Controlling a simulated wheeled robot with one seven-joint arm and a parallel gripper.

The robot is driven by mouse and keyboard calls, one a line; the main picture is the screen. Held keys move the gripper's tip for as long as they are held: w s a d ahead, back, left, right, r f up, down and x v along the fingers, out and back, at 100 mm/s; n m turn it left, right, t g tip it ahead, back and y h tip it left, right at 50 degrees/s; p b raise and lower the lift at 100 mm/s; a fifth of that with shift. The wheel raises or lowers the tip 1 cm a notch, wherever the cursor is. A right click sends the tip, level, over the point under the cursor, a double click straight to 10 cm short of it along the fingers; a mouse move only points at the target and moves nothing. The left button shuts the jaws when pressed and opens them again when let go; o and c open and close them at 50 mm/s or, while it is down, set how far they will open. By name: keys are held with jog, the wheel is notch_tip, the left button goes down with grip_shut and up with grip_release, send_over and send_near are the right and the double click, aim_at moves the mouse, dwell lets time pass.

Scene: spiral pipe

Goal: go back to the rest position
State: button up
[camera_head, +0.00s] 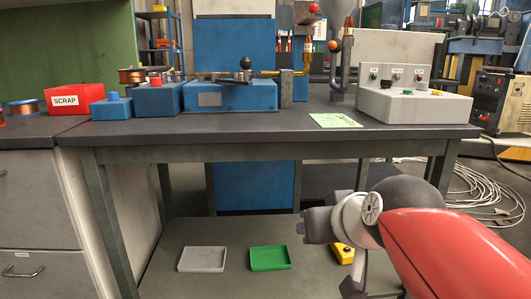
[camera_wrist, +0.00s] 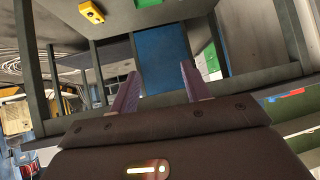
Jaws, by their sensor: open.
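My gripper shows in the wrist view (camera_wrist: 158,80) with its two purplish fingers spread apart and nothing between them. In the head view my red and grey arm reaches in from the lower right. Its wrist end is in front of the workbench (camera_head: 300,137), lower than the tabletop and over the lower shelf. The fingers are hard to make out in the head view.
On the lower shelf are a grey tray (camera_head: 202,259), a green tray (camera_head: 270,258) and a yellow box (camera_head: 346,253) partly behind my wrist. A blue fixture (camera_head: 230,95), red SCRAP bin (camera_head: 75,99) and grey control box (camera_head: 415,103) stand above. Cables (camera_head: 490,195) lie right.

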jog(key=s+d+f+m+g+h, duration=0.1)
jog(key=s+d+f+g, duration=0.15)
jog(key=s+f, duration=0.45)
jog(key=s+d+f+m+g+h, duration=0.1)
jog(key=s+d+f+g+h, duration=0.1)
jog(key=s+d+f, duration=0.45)
jog(key=w+a+r+p, duration=0.1)
jog(key=a+r+p, duration=0.2)
jog(key=r+p, duration=0.8)
jog(key=shift+w+r+p, duration=0.2)
jog(key=shift+p, duration=0.85)
